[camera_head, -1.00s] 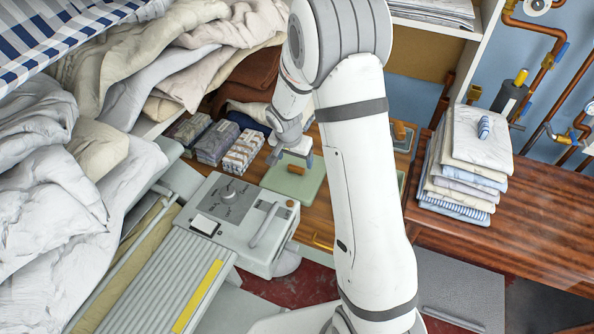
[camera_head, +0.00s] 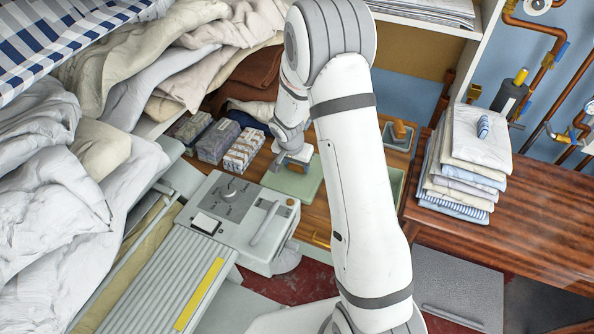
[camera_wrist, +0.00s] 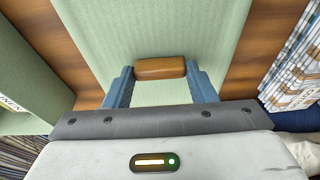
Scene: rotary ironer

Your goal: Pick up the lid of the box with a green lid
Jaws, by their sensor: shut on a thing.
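The green lid (camera_head: 305,185) is a pale green, flat panel on the wooden surface in the head view. It fills much of the wrist view (camera_wrist: 160,25). Its brown wooden handle (camera_wrist: 160,68) stands up in the middle. My gripper (camera_wrist: 160,70) has its two blue fingers shut on the handle, one at each end. In the head view my gripper (camera_head: 295,160) is right over the lid. The box under the lid is hidden, and I cannot tell whether the lid is lifted.
Several wrapped bundles (camera_head: 217,142) stand left of the lid. The grey ironer (camera_head: 235,215) is in front. A tray with a brown knob (camera_head: 400,132) lies right, behind my arm. A stack of folded linen (camera_head: 465,170) is further right.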

